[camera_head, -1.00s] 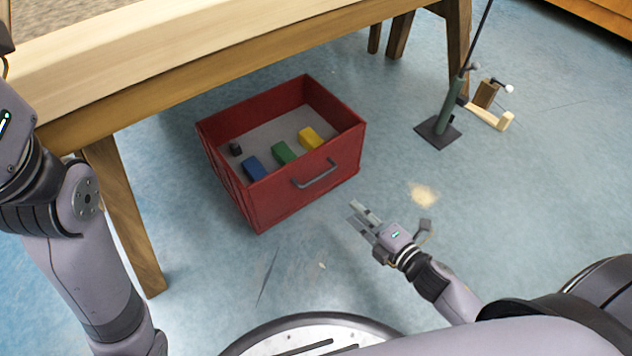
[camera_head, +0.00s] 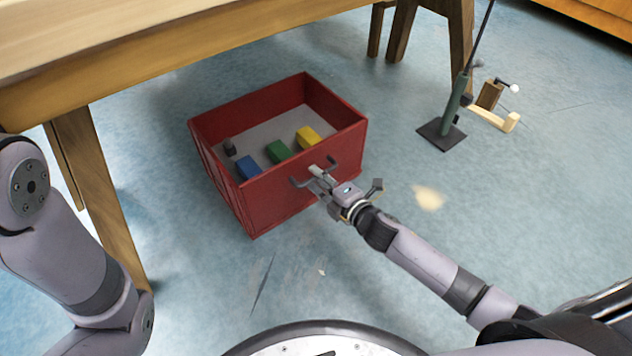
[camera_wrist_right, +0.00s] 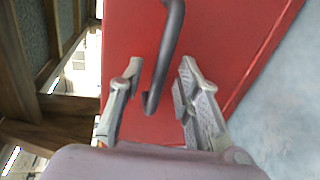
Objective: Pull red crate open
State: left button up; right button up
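The red crate (camera_head: 285,190) stands on the floor beside and partly under the wooden table. It is open at the top, and its dark handle (camera_head: 297,183) is on the wall facing me. My right gripper (camera_head: 318,176) is at this handle. In the right wrist view, the handle (camera_wrist_right: 168,55) runs between the two spread fingers of the gripper (camera_wrist_right: 158,88), with a gap visible on both sides. The red wall (camera_wrist_right: 225,45) fills the background there. My left arm shows at the left of the head view, but its gripper is out of view.
Blue (camera_head: 247,167), green (camera_head: 278,152) and yellow (camera_head: 307,137) blocks and a small dark object (camera_head: 229,147) lie in the crate. The wooden table (camera_head: 180,50) stands behind, with a leg (camera_head: 100,190) at left. A green stand (camera_head: 455,115) is at right. Floor before the crate is clear.

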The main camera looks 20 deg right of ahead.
jog(key=shift+w+a+f, duration=0.1)
jog(key=shift+w+a, duration=0.15)
jog(key=shift+w, duration=0.4)
jog(key=shift+c, duration=0.2)
grip_shut()
dwell(0.3)
